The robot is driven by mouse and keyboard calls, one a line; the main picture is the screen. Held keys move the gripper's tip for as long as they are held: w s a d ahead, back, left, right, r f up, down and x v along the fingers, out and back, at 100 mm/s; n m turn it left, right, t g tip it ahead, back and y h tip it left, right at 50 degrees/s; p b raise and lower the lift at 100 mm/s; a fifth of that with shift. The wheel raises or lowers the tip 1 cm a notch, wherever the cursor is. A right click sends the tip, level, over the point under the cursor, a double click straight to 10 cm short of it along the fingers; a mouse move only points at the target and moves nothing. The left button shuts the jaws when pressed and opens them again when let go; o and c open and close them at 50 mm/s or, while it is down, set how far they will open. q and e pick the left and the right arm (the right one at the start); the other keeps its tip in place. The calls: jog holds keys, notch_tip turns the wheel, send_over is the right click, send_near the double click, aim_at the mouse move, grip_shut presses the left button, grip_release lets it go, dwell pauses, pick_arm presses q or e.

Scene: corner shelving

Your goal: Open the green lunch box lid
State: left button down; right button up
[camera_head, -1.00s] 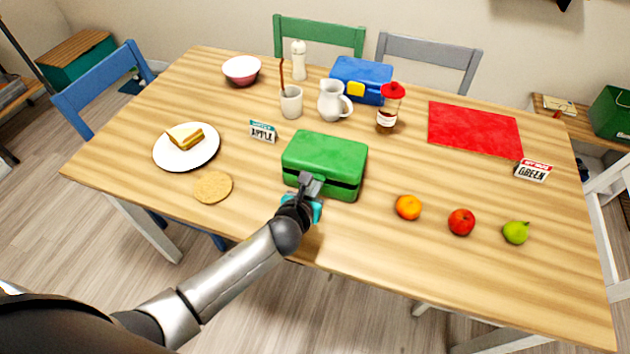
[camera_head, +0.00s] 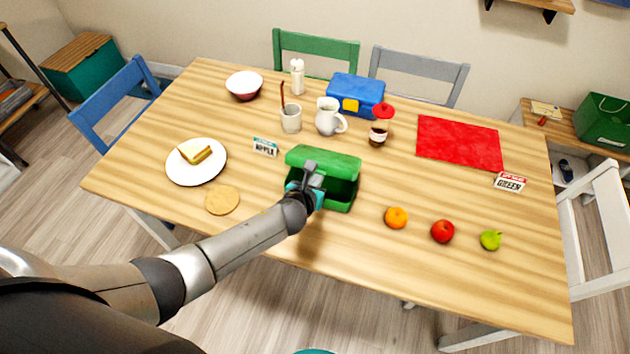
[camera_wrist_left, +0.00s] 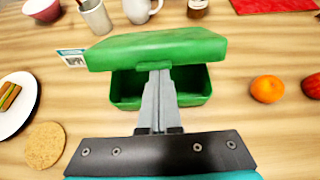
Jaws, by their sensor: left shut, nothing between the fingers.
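The green lunch box (camera_head: 342,199) stands on the wooden table near its front edge, and its body also shows in the left wrist view (camera_wrist_left: 195,88). Its green lid (camera_head: 325,160) is partly raised, with a dark gap at the front; in the left wrist view the lid (camera_wrist_left: 155,47) tilts up above the open body. My left gripper (camera_head: 312,172) is shut and empty, its fingertips at the lid's front edge near the middle. In the left wrist view the closed fingers (camera_wrist_left: 158,75) reach under or against that edge. My right gripper is not in view.
A sandwich plate (camera_head: 210,172) and a round cork mat (camera_head: 222,201) lie left. Behind stand a white jug (camera_head: 328,117), a cup (camera_head: 291,120) and a blue lunch box (camera_head: 357,92).

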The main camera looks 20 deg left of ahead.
pick_arm(q)
jog(key=w+r+p, duration=0.1)
jog(key=w+r, duration=0.1)
jog(key=w+r+p, duration=0.1)
jog(key=r+p, duration=0.1)
jog(key=shift+w+r, duration=0.3)
jog(key=shift+w, duration=0.05)
jog(key=w+r, duration=0.1)
jog(key=w, duration=0.2)
jog(key=w+r, duration=0.1)
jog(key=w, duration=0.1)
jog(key=shift+w+d+r+p, duration=0.1)
jog(key=shift+w+r+p, duration=0.05)
jog(key=shift+r+p, duration=0.2)
jog(key=shift+w+r, duration=0.15)
jog(key=shift+w, duration=0.55)
jog(key=shift+w+r, duration=0.1)
jog(key=shift+w, duration=0.55)
jog(key=shift+r, duration=0.1)
